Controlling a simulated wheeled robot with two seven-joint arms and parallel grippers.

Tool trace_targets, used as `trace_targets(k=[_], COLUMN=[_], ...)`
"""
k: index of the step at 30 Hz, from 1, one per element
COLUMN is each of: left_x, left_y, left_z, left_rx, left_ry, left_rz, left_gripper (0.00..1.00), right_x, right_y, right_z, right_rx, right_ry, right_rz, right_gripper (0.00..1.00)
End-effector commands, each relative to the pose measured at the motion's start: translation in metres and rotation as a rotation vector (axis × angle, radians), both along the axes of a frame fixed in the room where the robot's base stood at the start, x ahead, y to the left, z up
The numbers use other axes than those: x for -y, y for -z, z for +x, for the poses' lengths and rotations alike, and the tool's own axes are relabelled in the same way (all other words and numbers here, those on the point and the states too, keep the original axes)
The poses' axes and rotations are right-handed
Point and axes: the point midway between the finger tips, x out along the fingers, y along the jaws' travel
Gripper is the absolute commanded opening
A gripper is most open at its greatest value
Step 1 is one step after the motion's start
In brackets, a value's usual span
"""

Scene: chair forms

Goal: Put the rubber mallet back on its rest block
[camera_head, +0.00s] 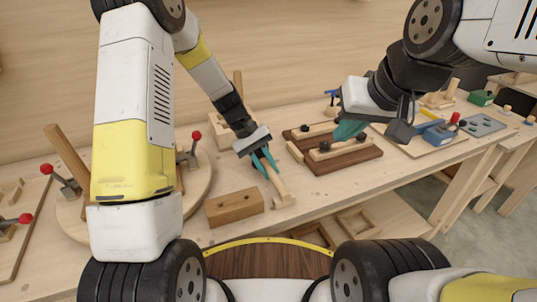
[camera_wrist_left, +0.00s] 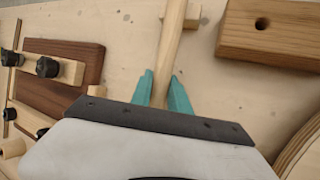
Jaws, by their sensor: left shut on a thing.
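My left gripper (camera_head: 265,162) points down over the bench, its teal fingers closed about a pale wooden handle (camera_head: 275,182), which I take to be the mallet's. The handle also shows between the fingers (camera_wrist_left: 161,93) in the left wrist view. Its far end is over or against a small pale wooden block (camera_head: 284,201), perhaps the rest block; contact is unclear. That block also shows at the top of the left wrist view (camera_wrist_left: 189,16). I see no rubber head; it may be hidden behind the gripper. My right gripper (camera_head: 350,129) is over the dark board, its opening unclear.
A brown block with holes (camera_head: 234,206) lies left of the handle. A dark wooden board (camera_head: 352,157) with black knobs is at the right. A round wooden board (camera_head: 197,193) with a red-tipped clamp (camera_head: 191,150) is further left. Bare bench lies front right.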

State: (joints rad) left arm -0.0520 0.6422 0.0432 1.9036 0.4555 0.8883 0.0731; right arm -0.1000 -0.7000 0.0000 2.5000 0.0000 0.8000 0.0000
Motion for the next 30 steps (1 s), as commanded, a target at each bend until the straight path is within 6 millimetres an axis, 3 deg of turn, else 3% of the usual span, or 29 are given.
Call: trace_targets(k=[5, 6, 10, 20, 30], left_x=[0.000, 0.000, 0.000, -0.004, -0.030], left_y=[0.000, 0.000, -0.001, -0.006, -0.052], left_z=[0.000, 0.000, 0.000, 0.002, 0.017], left_rx=[0.002, 0.002, 0.001, 0.001, 0.004], left_ry=[0.000, 0.000, 0.000, 0.000, -0.001], left_rz=[-0.001, -0.001, 0.000, 0.000, -0.001], left_gripper=[0.00, 0.24, 0.47, 0.47, 0.47], right_x=[0.000, 0.000, 0.000, 0.000, 0.000], right_y=[0.000, 0.000, 0.000, 0.000, 0.000], right_z=[0.000, 0.000, 0.000, 0.000, 0.000], right_rx=[0.000, 0.000, 0.000, 0.000, 0.000], right_ry=[0.000, 0.000, 0.000, 0.000, 0.000], right_rz=[0.000, 0.000, 0.000, 0.000, 0.000], right_gripper=[0.00, 0.00, 0.00, 0.00, 0.00])
